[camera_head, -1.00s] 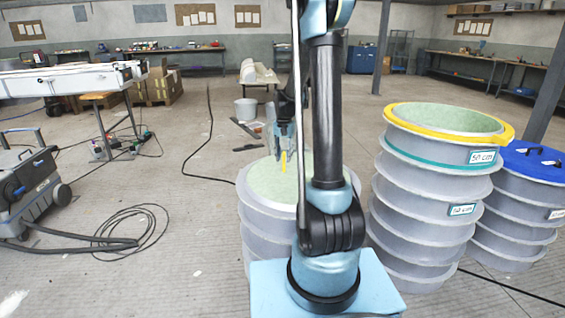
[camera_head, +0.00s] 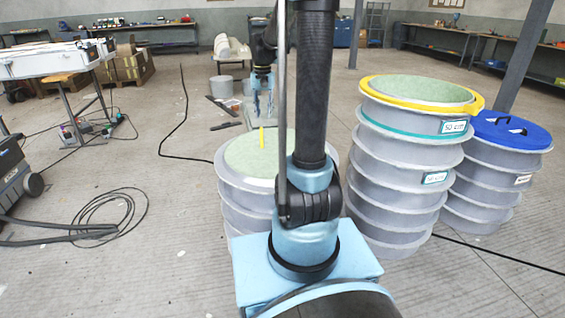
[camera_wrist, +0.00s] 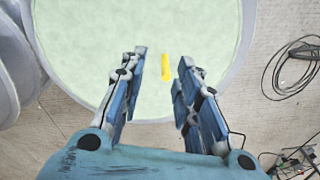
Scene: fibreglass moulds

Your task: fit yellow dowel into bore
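The yellow dowel (camera_head: 262,138) stands about upright on the pale green top of the low grey mould (camera_head: 232,178) in the head view. In the wrist view the dowel (camera_wrist: 168,67) shows between the fingertips, against the green surface. No bore opening shows, and I cannot tell whether the dowel's foot is inside one. My gripper (camera_head: 263,108) is above the dowel, with a visible gap to it in the head view. In the wrist view my gripper (camera_wrist: 162,60) is open and empty, its two fingers well apart.
A taller ribbed grey mould with a yellow rim (camera_head: 376,93) stands to the right, and a blue-lidded one (camera_head: 510,133) beyond it. A coiled hose (camera_head: 110,215) lies on the floor at left. Flat tools and grey buckets (camera_head: 221,86) are behind the low mould.

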